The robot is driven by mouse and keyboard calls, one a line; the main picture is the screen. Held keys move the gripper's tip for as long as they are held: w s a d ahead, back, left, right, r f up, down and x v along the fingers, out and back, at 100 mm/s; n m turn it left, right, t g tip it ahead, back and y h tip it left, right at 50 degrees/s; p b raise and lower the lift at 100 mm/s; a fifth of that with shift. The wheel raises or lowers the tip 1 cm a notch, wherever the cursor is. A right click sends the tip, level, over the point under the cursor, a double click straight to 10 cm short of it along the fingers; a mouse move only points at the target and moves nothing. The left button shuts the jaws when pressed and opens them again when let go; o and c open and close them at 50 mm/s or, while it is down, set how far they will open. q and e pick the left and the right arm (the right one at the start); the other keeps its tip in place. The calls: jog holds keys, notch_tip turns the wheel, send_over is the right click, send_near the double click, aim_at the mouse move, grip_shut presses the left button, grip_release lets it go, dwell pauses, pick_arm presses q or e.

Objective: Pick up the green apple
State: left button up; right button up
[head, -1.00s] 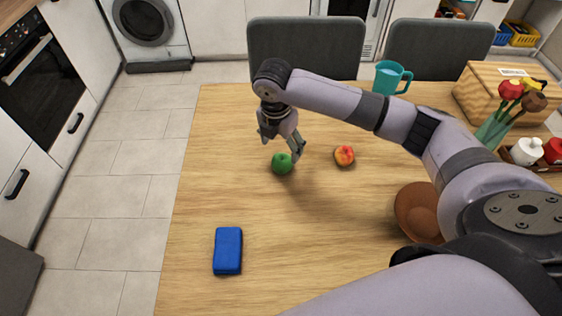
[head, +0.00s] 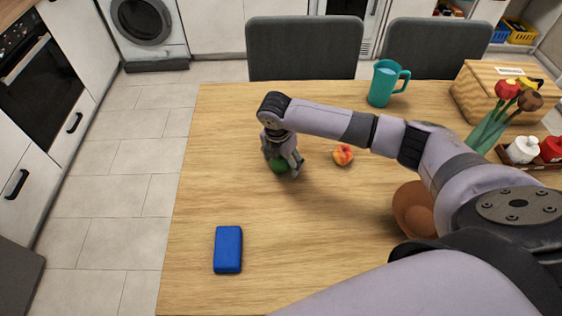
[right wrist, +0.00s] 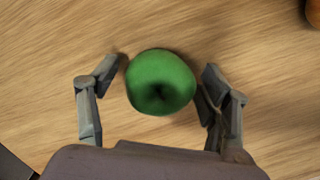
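The green apple (head: 280,165) sits on the wooden table, partly hidden by my right gripper in the head view. My right gripper (head: 284,168) is low over the table, with its fingers around the apple. In the right wrist view, the green apple (right wrist: 160,82) lies between the two fingers of my right gripper (right wrist: 162,85). The fingers are spread; a gap shows on the left side, and the right finger is very close to the apple. My left gripper is not in view.
A red-yellow fruit (head: 343,155) lies just right of the gripper. A brown bowl (head: 413,210) is partly behind my arm. A blue block (head: 228,249), a teal pitcher (head: 383,84), a wooden box (head: 480,98) and flowers (head: 507,100) stand on the table (head: 200,200). The left front is mostly clear.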

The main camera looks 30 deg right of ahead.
jog(key=c, duration=1.2)
